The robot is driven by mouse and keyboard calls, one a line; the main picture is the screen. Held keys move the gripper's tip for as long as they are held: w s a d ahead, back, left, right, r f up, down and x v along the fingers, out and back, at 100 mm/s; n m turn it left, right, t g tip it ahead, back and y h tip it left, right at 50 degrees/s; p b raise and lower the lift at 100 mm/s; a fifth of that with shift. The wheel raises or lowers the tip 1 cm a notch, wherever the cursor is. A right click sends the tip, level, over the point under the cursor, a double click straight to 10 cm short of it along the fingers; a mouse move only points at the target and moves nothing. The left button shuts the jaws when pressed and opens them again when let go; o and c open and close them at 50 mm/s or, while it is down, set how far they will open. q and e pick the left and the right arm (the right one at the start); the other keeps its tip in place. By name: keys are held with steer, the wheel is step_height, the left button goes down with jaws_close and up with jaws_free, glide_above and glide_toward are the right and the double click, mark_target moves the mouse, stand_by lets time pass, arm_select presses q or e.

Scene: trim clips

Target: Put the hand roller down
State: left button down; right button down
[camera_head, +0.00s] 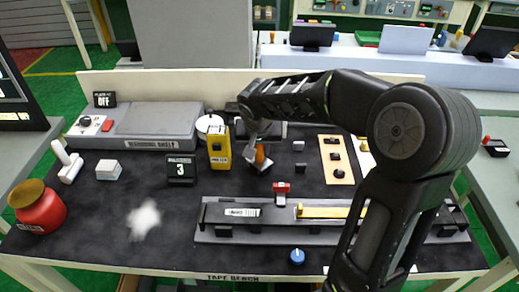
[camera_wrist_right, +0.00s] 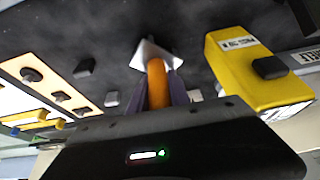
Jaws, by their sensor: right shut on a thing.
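The hand roller shows as an orange handle (camera_head: 261,155) in the head view, low over the dark bench mat, right of the yellow box. In the right wrist view its orange handle (camera_wrist_right: 157,85) stands between my fingers, with a pale metal piece (camera_wrist_right: 155,55) at its far end. My right gripper (camera_head: 257,150) is shut on the handle; its fingers also show in the wrist view (camera_wrist_right: 160,92). Whether the roller touches the mat I cannot tell. My left gripper is not in view.
The yellow box (camera_head: 219,148) stands close left of the roller, and it looms in the wrist view (camera_wrist_right: 255,70). A panel with dark knobs (camera_head: 336,160) lies to the right. A long rail fixture (camera_head: 240,228) lies in front. A red jar (camera_head: 38,208) stands at far left.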

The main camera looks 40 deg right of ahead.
steer(key=shift+s+a+f, duration=0.1)
steer(key=shift+s+f, duration=0.15)
steer(key=shift+f, duration=0.4)
steer(key=c, duration=1.2)
jaws_free()
steer(key=shift+s, duration=0.1)
steer(key=shift+c, duration=0.2)
steer(key=shift+r+p, duration=0.7)
steer(key=shift+r, duration=0.1)
steer(key=b+v, duration=0.1)
steer(key=v, duration=1)
steer(key=shift+r, duration=0.45)
